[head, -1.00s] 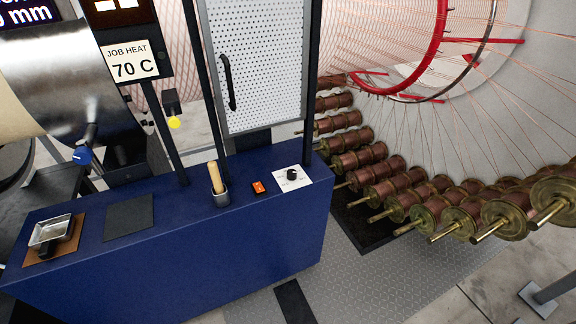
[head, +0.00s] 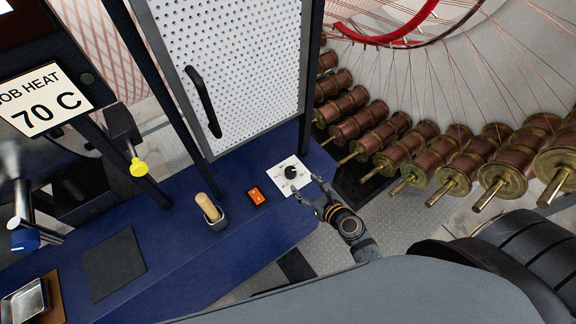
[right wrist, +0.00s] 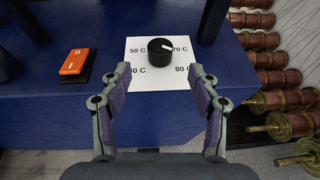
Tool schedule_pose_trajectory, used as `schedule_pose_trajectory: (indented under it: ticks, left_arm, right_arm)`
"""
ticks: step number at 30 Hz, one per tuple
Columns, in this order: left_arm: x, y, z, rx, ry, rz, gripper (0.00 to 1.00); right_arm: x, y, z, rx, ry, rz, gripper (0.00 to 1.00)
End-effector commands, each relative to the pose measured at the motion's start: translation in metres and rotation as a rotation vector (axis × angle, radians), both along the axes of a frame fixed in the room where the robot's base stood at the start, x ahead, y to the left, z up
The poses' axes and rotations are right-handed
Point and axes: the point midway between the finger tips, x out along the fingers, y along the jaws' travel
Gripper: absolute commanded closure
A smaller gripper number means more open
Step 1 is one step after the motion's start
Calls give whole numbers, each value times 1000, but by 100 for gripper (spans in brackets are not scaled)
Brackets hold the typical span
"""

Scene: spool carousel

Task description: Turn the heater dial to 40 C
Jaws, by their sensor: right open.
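The heater dial (head: 290,172) is a round black knob on a white card (head: 274,184) at the right end of the blue bench. In the right wrist view the dial (right wrist: 160,50) carries a white mark pointing right, towards the 70 C label. 50 C and 80 C also read there; the lower-left label is partly hidden by a finger. My right gripper (head: 310,190) is open, just in front of the dial. In the right wrist view its fingertips (right wrist: 160,75) are spread to either side, short of the knob and apart from it. My left gripper is not in view.
An orange switch (head: 256,196) and a wooden-handled tool in a cup (head: 208,208) stand left of the dial. A perforated door (head: 235,70) rises behind. Copper spools (head: 410,142) line the right. A sign (head: 42,100) reads JOB HEAT 70 C.

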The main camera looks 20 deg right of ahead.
Motion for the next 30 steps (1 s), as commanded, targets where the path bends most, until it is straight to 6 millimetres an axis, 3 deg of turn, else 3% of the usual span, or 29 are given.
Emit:
schedule_pose_trajectory:
  ticks: [3, 7, 14, 25, 30]
  left_arm:
    - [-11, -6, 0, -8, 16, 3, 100]
    - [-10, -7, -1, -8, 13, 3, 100]
    - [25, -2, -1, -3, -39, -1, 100]
    - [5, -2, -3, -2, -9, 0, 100]
    - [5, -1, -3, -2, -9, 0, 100]
  right_arm:
    - [22, 7, -6, 2, -4, 0, 38]
    - [48, 14, -18, 0, -3, 1, 38]
    - [79, 23, -33, -1, -2, 1, 38]
    - [86, 25, -35, -3, -1, 2, 38]
    - [85, 25, -35, -3, -1, 2, 62]
